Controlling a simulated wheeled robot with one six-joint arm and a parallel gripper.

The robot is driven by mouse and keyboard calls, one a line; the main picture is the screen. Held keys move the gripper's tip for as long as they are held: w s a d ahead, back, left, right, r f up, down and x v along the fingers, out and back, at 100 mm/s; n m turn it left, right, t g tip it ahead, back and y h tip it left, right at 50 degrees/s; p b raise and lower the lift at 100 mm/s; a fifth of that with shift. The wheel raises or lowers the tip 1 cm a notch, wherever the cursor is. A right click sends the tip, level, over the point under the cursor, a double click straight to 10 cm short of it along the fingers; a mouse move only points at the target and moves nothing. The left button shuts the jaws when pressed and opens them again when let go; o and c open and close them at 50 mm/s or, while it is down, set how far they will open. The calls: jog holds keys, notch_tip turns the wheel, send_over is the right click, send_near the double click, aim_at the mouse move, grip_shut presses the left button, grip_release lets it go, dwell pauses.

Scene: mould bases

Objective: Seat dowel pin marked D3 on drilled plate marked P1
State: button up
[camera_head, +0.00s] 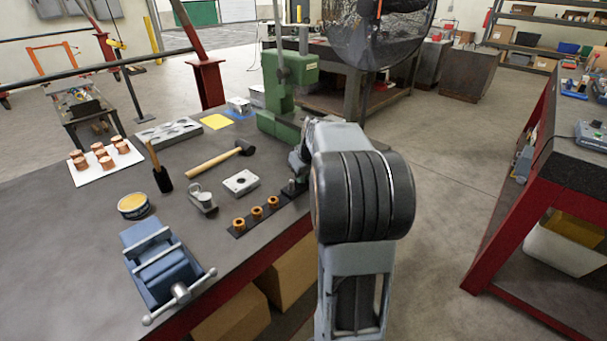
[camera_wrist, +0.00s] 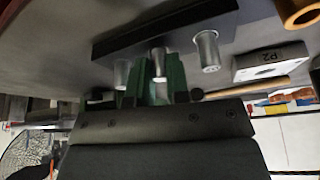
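Three silver dowel pins stand on a dark strip (camera_wrist: 115,42) in the wrist view, which appears upside down: a left pin (camera_wrist: 121,72), a middle pin (camera_wrist: 158,62) and a right pin (camera_wrist: 208,52). I cannot read marks on them. The dark body of my gripper (camera_wrist: 160,108) fills the lower wrist view, facing the pins, with the middle pin near its centre line. I cannot make out its fingertips or any grip. In the head view my arm hides the gripper; one pin (camera_head: 291,184) shows beside it. A drilled plate marked P2 (camera_wrist: 270,62) lies nearby. I see no P1 mark.
A green press (camera_head: 287,85) stands behind the pins. The bench's right edge is near my arm.

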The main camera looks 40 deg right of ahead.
grip_shut()
jog(key=shift+r, duration=0.2)
jog(key=shift+r+p, duration=0.8)
jog(key=shift+r, duration=0.15)
